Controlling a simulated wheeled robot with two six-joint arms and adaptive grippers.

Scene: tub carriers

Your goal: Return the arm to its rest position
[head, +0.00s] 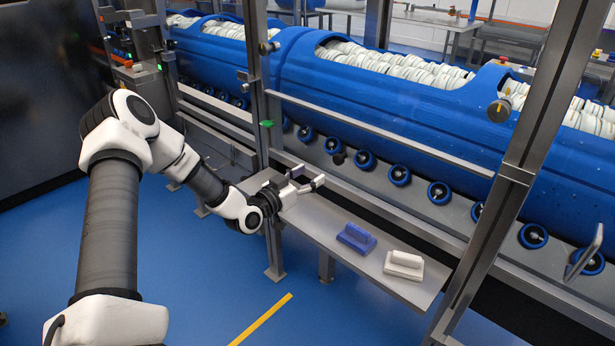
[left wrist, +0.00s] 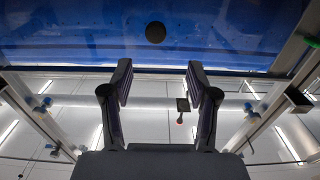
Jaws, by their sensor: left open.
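My left arm comes in from the left in the head view and reaches out over the left end of a grey shelf. My left gripper (head: 305,184) is at its end, open and empty, near the steel frame. In the left wrist view its two dark fingers (left wrist: 160,88) stand apart with nothing between them. My right gripper is not in view.
On the shelf (head: 318,220) lie a blue block-like piece (head: 356,238) and a white one (head: 404,265), both right of my gripper. Behind are steel posts (head: 500,210), a rail and long blue tubs (head: 400,105) filled with white pieces. Blue floor (head: 215,290) is open in front.

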